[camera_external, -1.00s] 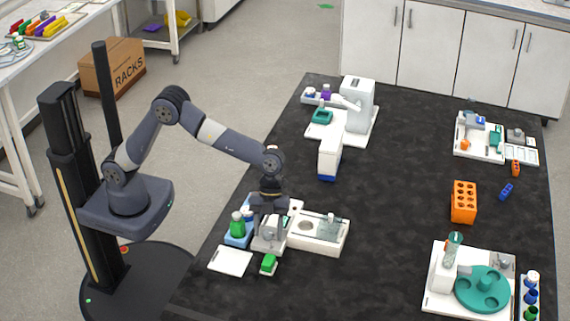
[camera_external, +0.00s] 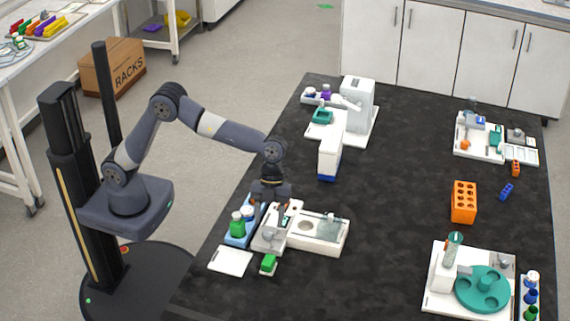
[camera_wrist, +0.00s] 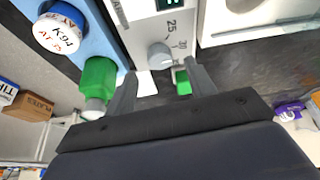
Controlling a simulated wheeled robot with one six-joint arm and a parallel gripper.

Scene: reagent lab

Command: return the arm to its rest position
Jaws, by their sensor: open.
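My arm reaches from its column on the left out over the near left part of the black table. My gripper (camera_external: 269,210) points down, open and empty, above a white station with a grey knob (camera_external: 268,236). In the wrist view my gripper (camera_wrist: 155,85) shows two dark fingers spread apart, with the station's grey knob (camera_wrist: 160,54) and a small display beyond them. Nothing is held between the fingers.
A blue rack (camera_external: 236,240) with bottles stands left of the station, and a white tray (camera_external: 330,240) lies right of it. A white card (camera_external: 230,262) and a green block (camera_external: 268,263) lie in front. An orange rack (camera_external: 464,202) stands farther right. The table's middle is clear.

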